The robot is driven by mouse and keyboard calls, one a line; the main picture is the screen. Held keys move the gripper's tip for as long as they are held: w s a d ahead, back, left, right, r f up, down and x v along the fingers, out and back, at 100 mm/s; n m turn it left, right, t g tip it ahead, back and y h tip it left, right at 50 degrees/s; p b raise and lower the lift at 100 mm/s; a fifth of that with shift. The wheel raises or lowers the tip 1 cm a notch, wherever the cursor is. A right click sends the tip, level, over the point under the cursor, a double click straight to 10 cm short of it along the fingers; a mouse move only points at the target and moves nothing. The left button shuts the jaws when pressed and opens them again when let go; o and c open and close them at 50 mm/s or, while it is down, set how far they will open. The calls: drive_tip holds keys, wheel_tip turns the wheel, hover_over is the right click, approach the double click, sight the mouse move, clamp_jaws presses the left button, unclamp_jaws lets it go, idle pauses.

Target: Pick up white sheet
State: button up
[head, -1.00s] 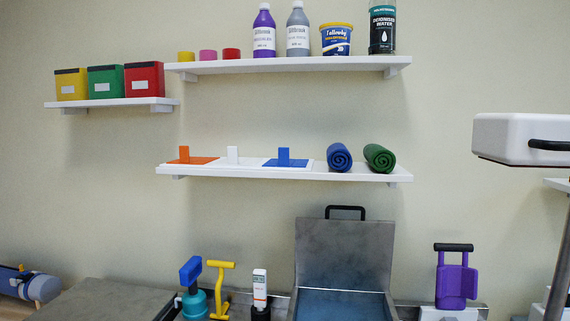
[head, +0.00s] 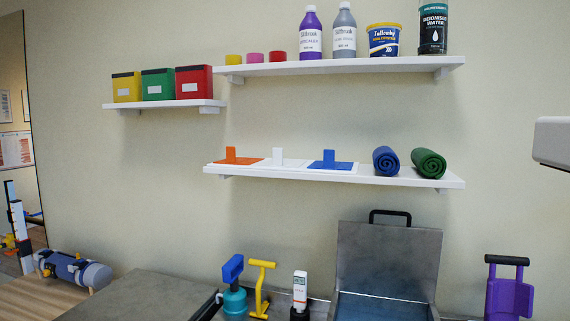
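The white sheet (head: 292,163) lies flat on the middle wall shelf (head: 408,180), with a small white upright tab (head: 277,154) standing on it. An orange sheet (head: 240,161) with an orange tab lies to its left. A blue sheet (head: 326,165) with a blue tab lies to its right. The white sheet is hard to tell from the white shelf under it. My gripper is not in view.
Rolled blue (head: 386,161) and green (head: 428,163) towels share the shelf. Bottles and tubs stand on the shelf above. Below are an open grey metal case (head: 388,262), a yellow-handled tool (head: 261,288), a blue-handled tool (head: 234,287) and a purple device (head: 508,292).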

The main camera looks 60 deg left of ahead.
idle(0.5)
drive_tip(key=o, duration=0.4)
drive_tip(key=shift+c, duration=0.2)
